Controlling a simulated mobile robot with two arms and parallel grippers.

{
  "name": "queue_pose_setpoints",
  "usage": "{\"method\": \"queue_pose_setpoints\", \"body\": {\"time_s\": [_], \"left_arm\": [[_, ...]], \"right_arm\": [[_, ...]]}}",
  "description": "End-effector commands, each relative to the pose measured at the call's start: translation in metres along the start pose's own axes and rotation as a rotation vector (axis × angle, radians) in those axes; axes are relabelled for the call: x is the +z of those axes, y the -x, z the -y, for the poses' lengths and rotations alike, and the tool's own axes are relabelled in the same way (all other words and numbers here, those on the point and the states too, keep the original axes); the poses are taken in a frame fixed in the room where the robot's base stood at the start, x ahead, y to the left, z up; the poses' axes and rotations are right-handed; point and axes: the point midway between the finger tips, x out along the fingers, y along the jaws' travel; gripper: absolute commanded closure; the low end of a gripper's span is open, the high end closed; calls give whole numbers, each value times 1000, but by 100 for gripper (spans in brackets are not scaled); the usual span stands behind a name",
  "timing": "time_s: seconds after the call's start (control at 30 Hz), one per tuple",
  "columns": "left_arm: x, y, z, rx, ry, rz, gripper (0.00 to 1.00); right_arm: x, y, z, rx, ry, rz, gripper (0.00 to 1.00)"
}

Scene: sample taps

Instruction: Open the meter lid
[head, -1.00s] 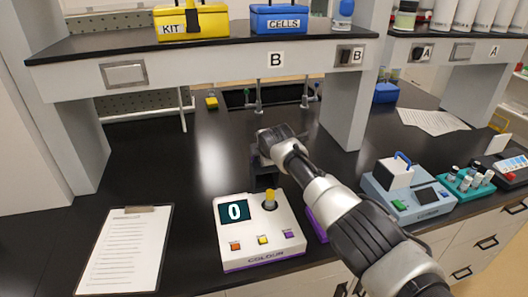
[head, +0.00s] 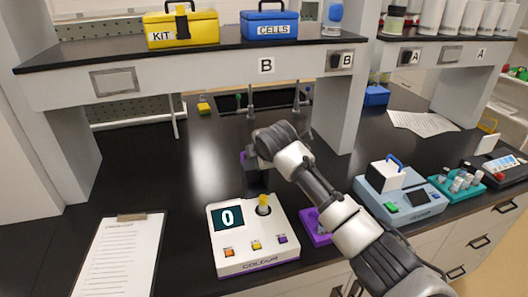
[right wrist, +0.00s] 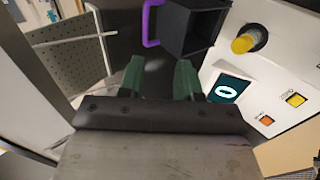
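The white meter (head: 233,247) stands on the bench, its display reading 0. A yellow-capped vial (head: 263,205) stands upright in its well, uncovered. The black hollow lid (head: 256,182) is tipped back behind the well, so it stands open. Its purple handle shows in the right wrist view (right wrist: 152,22), beside the black box of the lid (right wrist: 192,28). My right gripper (right wrist: 160,75) has two green fingers, apart with nothing between them, close to the lid and handle but clear of them. In the head view my right wrist hides the fingers. My left gripper is not in view.
A clipboard (head: 118,262) lies left of the meter. A purple tray (head: 314,236), partly behind my arm, lies to its right. A blue-grey device (head: 410,202) and a teal vial rack (head: 461,187) stand further right. The bench left of the lid is clear.

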Motion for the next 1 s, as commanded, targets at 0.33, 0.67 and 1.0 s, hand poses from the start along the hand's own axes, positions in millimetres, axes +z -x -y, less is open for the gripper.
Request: {"method": "queue_pose_setpoints", "body": {"time_s": [0.33, 0.67, 1.0], "left_arm": [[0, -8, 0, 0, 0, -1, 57], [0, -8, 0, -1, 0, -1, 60], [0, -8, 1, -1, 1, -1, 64]], "right_arm": [[0, 34, 1, 1, 1, -1, 66], [0, 37, 0, 1, 0, 0, 66], [-2, 22, 111, -105, -312, -57, 66]]}}
